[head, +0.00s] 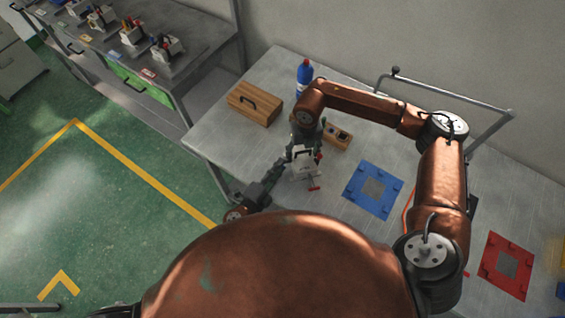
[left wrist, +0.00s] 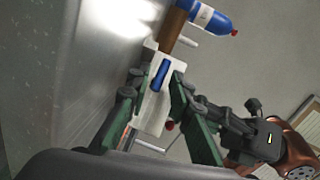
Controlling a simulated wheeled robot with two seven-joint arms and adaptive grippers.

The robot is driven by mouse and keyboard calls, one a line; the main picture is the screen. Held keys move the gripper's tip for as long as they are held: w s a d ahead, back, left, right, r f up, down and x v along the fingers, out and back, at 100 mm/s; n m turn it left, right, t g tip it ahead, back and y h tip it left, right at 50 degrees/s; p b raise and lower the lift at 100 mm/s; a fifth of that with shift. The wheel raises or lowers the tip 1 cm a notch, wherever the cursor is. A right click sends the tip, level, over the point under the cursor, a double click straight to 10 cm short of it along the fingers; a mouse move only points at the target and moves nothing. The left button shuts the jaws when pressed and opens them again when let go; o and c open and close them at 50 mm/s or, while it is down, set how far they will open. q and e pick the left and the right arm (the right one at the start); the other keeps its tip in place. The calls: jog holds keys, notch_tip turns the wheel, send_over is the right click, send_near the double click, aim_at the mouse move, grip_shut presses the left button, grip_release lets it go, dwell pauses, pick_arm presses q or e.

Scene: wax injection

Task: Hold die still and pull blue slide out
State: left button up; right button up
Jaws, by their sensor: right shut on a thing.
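The pale grey die (head: 305,161) stands on the table, with a red T-shaped handle (head: 314,188) at its near side. In the left wrist view the die (left wrist: 152,112) shows the blue slide's handle (left wrist: 160,75) on its face. My left gripper (left wrist: 157,82) is open, its green-padded fingers on either side of the die and blue handle; I cannot tell whether they touch. My right gripper (head: 304,142) comes from behind and is shut on the die; its finger contact is largely hidden.
A wooden box (head: 255,104), a blue bottle (head: 304,76) and a small wooden block (head: 337,137) stand behind the die. A blue plate (head: 373,189) and a red plate (head: 507,265) lie to the right. Bare table lies left of the die.

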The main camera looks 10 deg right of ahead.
pick_arm(q)
jog(key=shift+x, duration=1.3)
jog(key=shift+c, duration=0.3)
grip_shut()
